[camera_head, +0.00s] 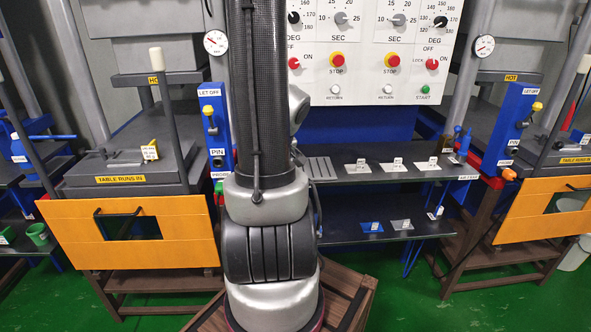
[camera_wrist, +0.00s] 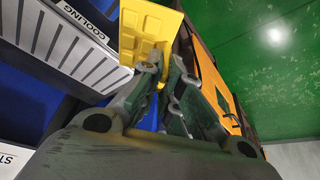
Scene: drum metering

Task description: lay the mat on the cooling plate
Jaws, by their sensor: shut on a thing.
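The mat (camera_wrist: 145,35) is yellow with square pockets. In the wrist view it sticks out beyond my fingertips at the top middle. My gripper (camera_wrist: 160,75) is shut on the near edge of the mat. The cooling plate (camera_wrist: 78,62), grey with ribs and a COOLING label, lies to the left of the mat in the wrist view. The mat looks apart from the ribs; its height over the plate I cannot tell. In the head view the plate (camera_head: 320,168) shows at the left end of the upper shelf, and my arm hides my gripper and the mat.
The dark upper shelf (camera_head: 380,178) carries several small labelled cards right of the plate. A lower shelf (camera_head: 395,232) is below it. The control panel (camera_head: 375,50) rises behind. Presses with orange guards (camera_head: 140,235) stand at both sides. Green floor (camera_wrist: 265,45) is open in the wrist view.

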